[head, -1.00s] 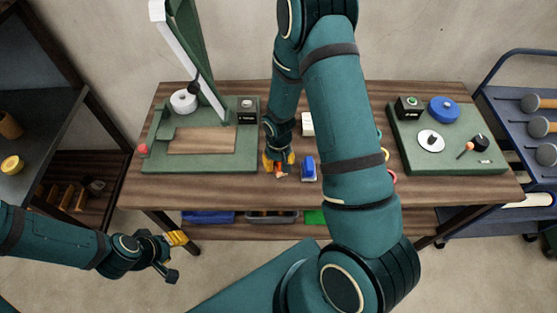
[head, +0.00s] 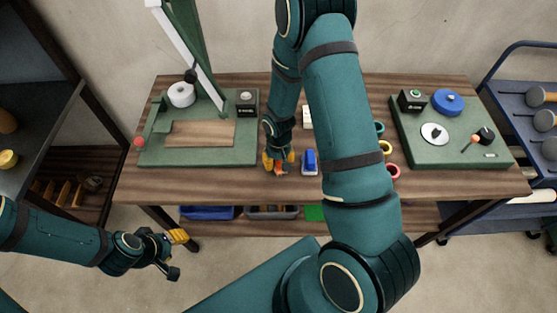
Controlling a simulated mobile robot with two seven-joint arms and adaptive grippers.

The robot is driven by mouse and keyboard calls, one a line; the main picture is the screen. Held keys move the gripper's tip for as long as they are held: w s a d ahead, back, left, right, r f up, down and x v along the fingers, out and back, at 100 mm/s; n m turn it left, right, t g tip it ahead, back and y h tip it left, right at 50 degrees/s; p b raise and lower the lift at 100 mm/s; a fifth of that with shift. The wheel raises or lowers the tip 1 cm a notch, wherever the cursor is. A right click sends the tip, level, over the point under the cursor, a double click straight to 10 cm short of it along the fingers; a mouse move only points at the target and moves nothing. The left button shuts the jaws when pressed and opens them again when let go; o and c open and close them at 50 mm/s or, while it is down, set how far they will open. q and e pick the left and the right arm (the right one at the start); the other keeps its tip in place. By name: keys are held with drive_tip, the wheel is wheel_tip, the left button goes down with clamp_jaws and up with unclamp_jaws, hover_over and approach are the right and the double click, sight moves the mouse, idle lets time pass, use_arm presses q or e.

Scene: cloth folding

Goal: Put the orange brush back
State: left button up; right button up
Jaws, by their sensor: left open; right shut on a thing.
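The orange brush (head: 281,169) shows only as a small orange patch between the fingertips of my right gripper (head: 279,160). That gripper points down over the middle of the wooden table (head: 240,183), shut on the brush. Its fingers hide most of the brush, and I cannot tell whether the brush touches the tabletop. A blue-and-white item (head: 310,162) lies just right of the gripper. My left gripper (head: 174,254) is open and empty, low at the left, in front of the table.
A green press-like stand (head: 246,152) is on the table's left. A green board (head: 462,154) with a blue round part is on the right. Colored rings (head: 386,147) lie beside my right arm, which hides part of the tabletop. Bins (head: 272,212) sit on the lower shelf.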

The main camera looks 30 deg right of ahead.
drive_tip(key=shift+f+b, duration=0.3)
drive_tip(key=shift+f, duration=0.15)
drive_tip(key=o, duration=1.2)
drive_tip(key=shift+r, duration=0.1)
wheel_tip(320, 180, up, 12)
drive_tip(key=shift+f, duration=0.1)
